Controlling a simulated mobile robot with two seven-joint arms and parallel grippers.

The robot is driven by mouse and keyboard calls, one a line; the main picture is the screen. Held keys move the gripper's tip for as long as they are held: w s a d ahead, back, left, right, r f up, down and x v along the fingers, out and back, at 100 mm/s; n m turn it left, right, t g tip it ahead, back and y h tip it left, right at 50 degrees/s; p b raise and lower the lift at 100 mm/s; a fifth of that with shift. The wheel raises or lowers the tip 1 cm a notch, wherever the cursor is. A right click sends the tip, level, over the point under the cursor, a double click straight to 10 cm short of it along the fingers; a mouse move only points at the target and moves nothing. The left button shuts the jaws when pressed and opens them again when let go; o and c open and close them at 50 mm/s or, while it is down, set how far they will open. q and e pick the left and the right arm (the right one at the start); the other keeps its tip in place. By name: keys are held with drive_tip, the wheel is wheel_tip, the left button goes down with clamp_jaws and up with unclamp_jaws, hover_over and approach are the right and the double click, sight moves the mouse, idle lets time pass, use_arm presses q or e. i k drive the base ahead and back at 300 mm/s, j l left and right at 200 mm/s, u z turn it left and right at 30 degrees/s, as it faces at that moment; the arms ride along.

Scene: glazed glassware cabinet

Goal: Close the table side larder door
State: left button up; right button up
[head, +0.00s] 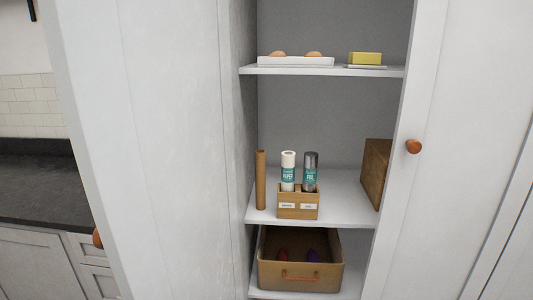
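A tall white larder stands open in front of me in the head view. Its left door (160,150) is swung out toward me, and part of its round wooden knob (97,238) shows at the door's outer edge. The right door (455,150) looks shut or nearly so, with a round wooden knob (413,146) near its left edge. No table shows, so I cannot tell from this view which door is on the table side. Neither of my grippers is in view.
Inside, the upper shelf (385,71) holds a white tray of eggs and yellow butter. The middle shelf (350,211) holds a wooden caddy with two rolls, a brown tube and a wooden box. A drawer-like basket (330,276) sits below. A dark counter (35,190) is behind the left door.

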sight(144, 88)
drive_tip(key=j+z, duration=0.15)
drive_tip(key=j, duration=0.3)
drive_tip(key=k+j+z, duration=0.15)
drive_tip(key=j, duration=0.25)
drive_tip(key=j+z, duration=0.15)
drive_tip(key=j, duration=0.3)
drive_tip(key=k+j+z, duration=0.15)
drive_tip(key=j, duration=0.25)
